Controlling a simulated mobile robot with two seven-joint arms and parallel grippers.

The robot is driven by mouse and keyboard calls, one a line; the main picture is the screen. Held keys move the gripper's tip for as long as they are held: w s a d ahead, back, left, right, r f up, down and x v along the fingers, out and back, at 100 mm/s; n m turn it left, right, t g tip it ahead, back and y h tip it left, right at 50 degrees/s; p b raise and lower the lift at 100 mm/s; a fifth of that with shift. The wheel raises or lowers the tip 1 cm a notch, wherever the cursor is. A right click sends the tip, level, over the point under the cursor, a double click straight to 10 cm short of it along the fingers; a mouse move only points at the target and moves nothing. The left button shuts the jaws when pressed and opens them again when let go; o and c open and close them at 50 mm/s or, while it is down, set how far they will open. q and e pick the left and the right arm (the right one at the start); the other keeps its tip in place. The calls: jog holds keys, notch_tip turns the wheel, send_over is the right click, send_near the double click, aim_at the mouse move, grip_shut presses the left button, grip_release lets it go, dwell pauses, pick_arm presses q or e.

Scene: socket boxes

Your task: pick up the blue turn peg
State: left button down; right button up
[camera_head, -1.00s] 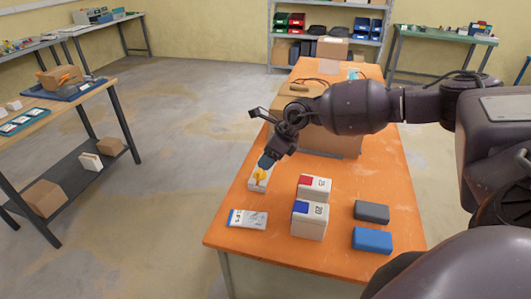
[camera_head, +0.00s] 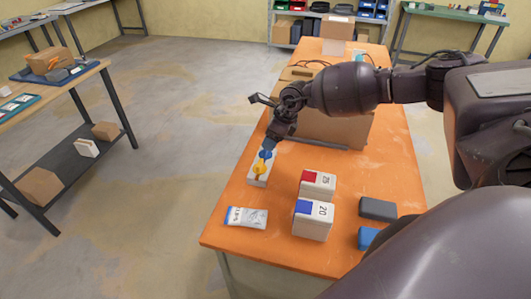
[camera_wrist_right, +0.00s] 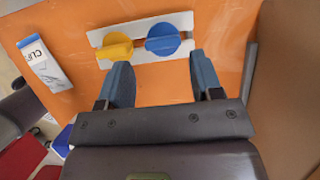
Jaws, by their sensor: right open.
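The blue turn peg (camera_wrist_right: 163,39) stands on a white plate (camera_wrist_right: 142,57) beside a yellow turn peg (camera_wrist_right: 115,46). In the head view the blue peg (camera_head: 265,154) is just below my right gripper (camera_head: 269,147), with the yellow peg (camera_head: 260,169) nearer the camera. In the right wrist view my right gripper (camera_wrist_right: 160,60) is open, its two blue fingers spread with nothing between them. The fingertips lie just short of the blue peg in that picture; I cannot tell the exact gap. My left gripper is not in view.
On the orange table (camera_head: 270,258) stand a red-marked box (camera_head: 318,184) and a blue-marked box (camera_head: 313,220). A packet (camera_head: 246,217) lies front left. A grey box (camera_head: 378,208) and a blue box (camera_head: 367,237) are at right. A cardboard box (camera_head: 335,128) stands behind my gripper.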

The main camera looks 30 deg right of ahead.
aim_at(266, 154)
jog(key=shift+d+x, duration=0.1)
jog(key=shift+x, duration=1.25)
jog(key=shift+d+x, duration=0.15)
jog(key=shift+x, duration=1.15)
jog(key=shift+f, duration=0.1)
jog(key=c, duration=0.7)
